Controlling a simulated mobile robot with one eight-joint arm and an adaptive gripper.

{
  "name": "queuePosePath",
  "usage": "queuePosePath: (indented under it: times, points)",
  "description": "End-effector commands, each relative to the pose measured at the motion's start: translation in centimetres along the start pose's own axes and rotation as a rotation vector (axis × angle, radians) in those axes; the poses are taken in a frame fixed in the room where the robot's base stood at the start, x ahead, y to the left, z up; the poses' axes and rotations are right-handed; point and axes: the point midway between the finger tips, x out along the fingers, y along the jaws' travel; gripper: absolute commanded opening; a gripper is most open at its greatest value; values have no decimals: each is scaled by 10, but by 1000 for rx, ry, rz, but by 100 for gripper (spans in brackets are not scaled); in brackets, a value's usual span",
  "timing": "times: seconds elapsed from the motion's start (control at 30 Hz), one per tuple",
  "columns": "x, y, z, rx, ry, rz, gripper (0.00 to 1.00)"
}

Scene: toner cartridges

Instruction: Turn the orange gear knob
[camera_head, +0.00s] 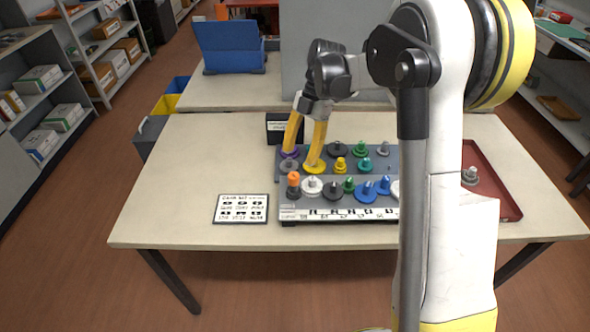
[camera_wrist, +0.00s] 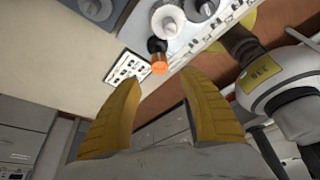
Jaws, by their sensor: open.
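The orange gear knob (camera_head: 293,180) stands upright at the left end of the grey board's front row in the head view. It has an orange top on a dark base. In the wrist view the orange knob (camera_wrist: 159,67) shows between and just beyond my fingertips. My gripper (camera_head: 302,160) is open, with two yellow fingers pointing down. In the head view its tips appear just behind the orange knob, over the purple and yellow gears; their height is unclear. In the wrist view my gripper (camera_wrist: 155,80) has nothing between its fingers.
The board (camera_head: 295,214) holds several other coloured gear knobs; a white gear (camera_head: 312,186) is right beside the orange one. A printed card (camera_head: 241,209) lies to the left. A red tray (camera_head: 505,205) is on the right, partly behind my arm. The table's left side is clear.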

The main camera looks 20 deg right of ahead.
Motion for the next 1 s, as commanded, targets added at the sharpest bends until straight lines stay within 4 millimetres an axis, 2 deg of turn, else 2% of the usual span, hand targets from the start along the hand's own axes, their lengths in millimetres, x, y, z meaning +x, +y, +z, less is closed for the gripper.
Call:
queuePosePath:
  times: [0.1,0.3,0.8,0.9,1.0]
  points:
    - [-23,0,0,1,0,0,50]
    - [-42,0,0,0,0,0,50]
    - [-45,-1,-1,7,-3,1,50]
    - [-50,-4,-10,71,-27,15,50]
    - [-58,-14,-30,228,-80,54,50]
